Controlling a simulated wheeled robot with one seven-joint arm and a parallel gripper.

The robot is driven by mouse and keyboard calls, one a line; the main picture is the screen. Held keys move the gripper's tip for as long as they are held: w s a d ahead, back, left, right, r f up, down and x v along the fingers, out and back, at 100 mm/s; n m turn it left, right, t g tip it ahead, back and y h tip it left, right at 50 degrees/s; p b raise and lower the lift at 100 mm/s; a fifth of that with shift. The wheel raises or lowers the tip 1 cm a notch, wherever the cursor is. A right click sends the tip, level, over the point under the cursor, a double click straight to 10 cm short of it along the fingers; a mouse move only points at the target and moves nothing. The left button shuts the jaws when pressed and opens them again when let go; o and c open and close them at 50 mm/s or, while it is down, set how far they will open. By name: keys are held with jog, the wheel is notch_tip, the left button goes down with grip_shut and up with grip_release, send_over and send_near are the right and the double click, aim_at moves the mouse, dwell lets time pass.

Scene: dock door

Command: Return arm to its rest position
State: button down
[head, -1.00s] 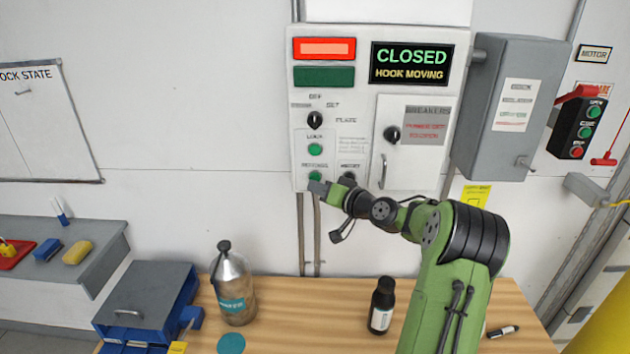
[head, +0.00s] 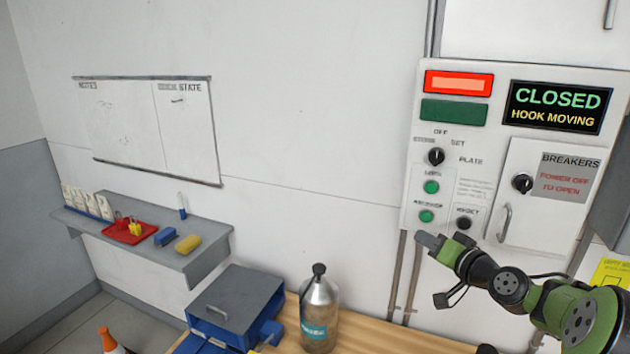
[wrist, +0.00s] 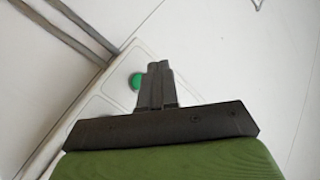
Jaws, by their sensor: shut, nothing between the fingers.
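My gripper (head: 428,241) is at the end of my green and black arm, just below the lower green button (head: 426,216) of the wall control panel (head: 414,150). Its fingers are shut with nothing between them. In the wrist view the shut fingers (wrist: 158,70) point toward the panel, with a green button (wrist: 136,81) right beside their tips. I cannot tell whether the fingers touch the panel. The panel's red lamp (head: 459,84) is lit, and its display (head: 556,107) reads CLOSED, HOOK MOVING.
A bottle (head: 319,310) stands on the wooden bench (head: 380,338) below the panel, near a blue and grey box (head: 228,302). A grey shelf (head: 215,236) holds a red tray (head: 128,232) and a yellow sponge (head: 188,243). A whiteboard (head: 135,130) hangs at left. Wall space left of the panel is clear.

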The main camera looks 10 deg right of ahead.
jog(key=s+a+f+n+g, duration=0.1)
jog(key=s+a+n+g, duration=0.25)
jog(key=a, duration=0.65)
jog(key=s+a+f+n+g, duration=0.1)
jog(key=s+a+n+g, duration=0.2)
jog(key=a, duration=0.7)
jog(key=s+a+f+g+h, duration=0.1)
jog(key=s+a+g, duration=0.1)
jog(key=s, duration=0.9)
jog(key=s+a+f+g+h, duration=0.1)
jog(key=s+g, duration=0.1)
jog(key=s, duration=1)
jog(key=shift+s+a+m, duration=0.2)
jog(key=shift+a+m, duration=0.15)
jog(key=shift+a, duration=0.05)
